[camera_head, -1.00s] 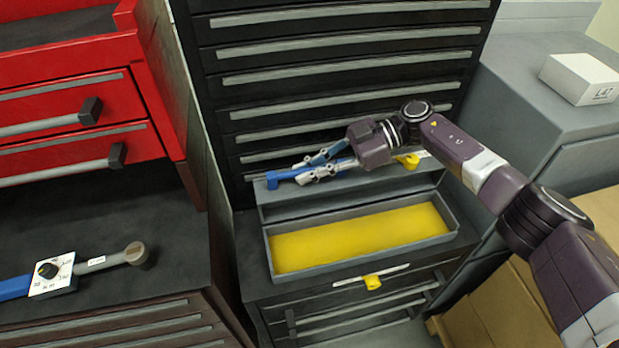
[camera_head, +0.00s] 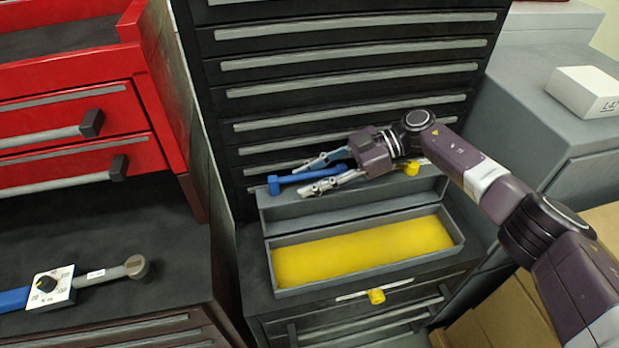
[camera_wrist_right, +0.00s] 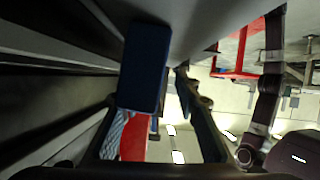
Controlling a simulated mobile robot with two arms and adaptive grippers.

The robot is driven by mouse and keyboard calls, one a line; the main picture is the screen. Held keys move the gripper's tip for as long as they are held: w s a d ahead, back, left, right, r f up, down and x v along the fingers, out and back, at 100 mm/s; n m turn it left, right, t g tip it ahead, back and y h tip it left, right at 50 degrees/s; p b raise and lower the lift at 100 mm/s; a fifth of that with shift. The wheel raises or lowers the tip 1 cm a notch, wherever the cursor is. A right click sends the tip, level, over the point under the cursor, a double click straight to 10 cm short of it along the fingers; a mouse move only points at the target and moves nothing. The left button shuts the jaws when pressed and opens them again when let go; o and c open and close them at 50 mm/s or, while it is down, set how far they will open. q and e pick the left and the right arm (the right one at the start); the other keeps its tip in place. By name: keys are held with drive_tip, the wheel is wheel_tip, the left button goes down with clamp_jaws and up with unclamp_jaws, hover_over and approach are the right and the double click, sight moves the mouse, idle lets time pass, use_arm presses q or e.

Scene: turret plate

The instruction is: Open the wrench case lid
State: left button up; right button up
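The wrench case is a long grey case (camera_head: 400,274) with a bare yellow inside, on top of a dark drawer cabinet. Its lid (camera_head: 350,207) stands raised along the back edge. A blue handle bar (camera_head: 307,176) is at the lid's top edge. My right gripper (camera_head: 312,173) is open, with its two fingers on either side of the blue bar. In the right wrist view, a dark blue block (camera_wrist_right: 145,65), apparently the bar's end, is close before the spread fingers. My left gripper is not in view.
A dark cabinet with several drawers (camera_head: 345,80) rises close behind the lid. A red drawer chest (camera_head: 70,110) and a blue-handled wrench (camera_head: 95,278) are at left. A grey cabinet with a white box (camera_head: 585,90) is at right. A yellow latch (camera_head: 376,296) is on the case's front.

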drive_tip(key=shift+d, duration=0.1)
drive_tip(key=v, duration=1.2)
